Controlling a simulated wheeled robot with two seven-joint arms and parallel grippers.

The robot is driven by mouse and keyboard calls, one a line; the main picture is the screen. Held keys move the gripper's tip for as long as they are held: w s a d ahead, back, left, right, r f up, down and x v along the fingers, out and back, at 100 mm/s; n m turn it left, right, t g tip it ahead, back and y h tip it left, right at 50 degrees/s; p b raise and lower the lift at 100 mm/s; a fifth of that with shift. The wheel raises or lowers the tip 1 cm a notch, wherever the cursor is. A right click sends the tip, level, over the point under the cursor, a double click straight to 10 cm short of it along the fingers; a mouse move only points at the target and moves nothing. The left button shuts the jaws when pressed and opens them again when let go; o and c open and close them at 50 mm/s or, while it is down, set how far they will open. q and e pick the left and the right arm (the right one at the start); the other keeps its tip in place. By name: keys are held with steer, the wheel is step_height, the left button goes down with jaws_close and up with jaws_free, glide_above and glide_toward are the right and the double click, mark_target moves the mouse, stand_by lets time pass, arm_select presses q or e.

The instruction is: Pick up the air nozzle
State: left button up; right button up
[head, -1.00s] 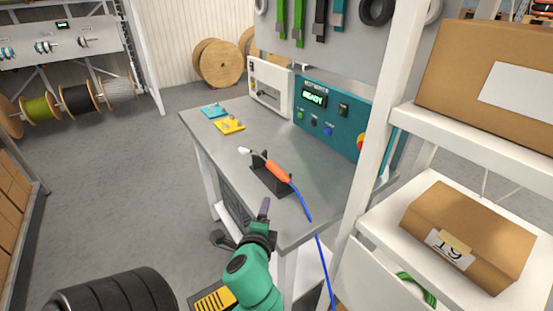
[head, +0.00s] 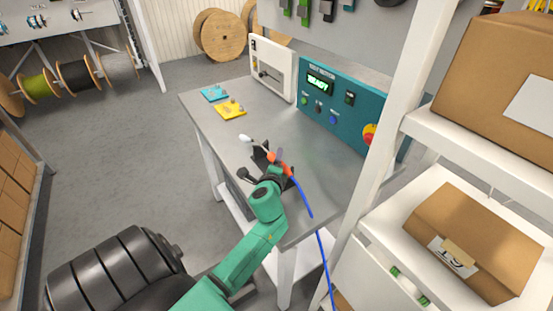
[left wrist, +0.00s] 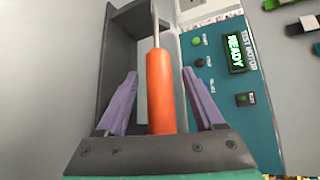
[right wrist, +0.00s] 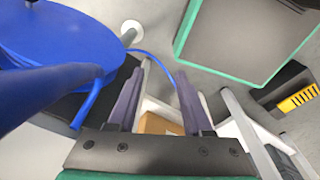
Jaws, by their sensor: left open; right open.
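The air nozzle (head: 287,170) has an orange handle, a thin metal tube with a pale tip and a blue hose. It rests in a black stand (head: 259,157) on the grey bench. My left gripper (head: 279,158) is at the handle and partly hides it and the stand. In the left wrist view, the orange handle (left wrist: 160,98) stands between the two open purple fingers, with a gap on each side. My right gripper (right wrist: 158,76) is open and empty in the right wrist view, away from the nozzle.
The grey bench top (head: 325,165) is bare around the stand. A teal test panel (head: 345,110) stands behind. Yellow (head: 229,111) and teal plates lie at the far left. A white shelf post (head: 385,150) rises close on the right. A blue round object (right wrist: 65,40) is near my right gripper.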

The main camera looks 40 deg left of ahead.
arm_select(q)
jaws_close()
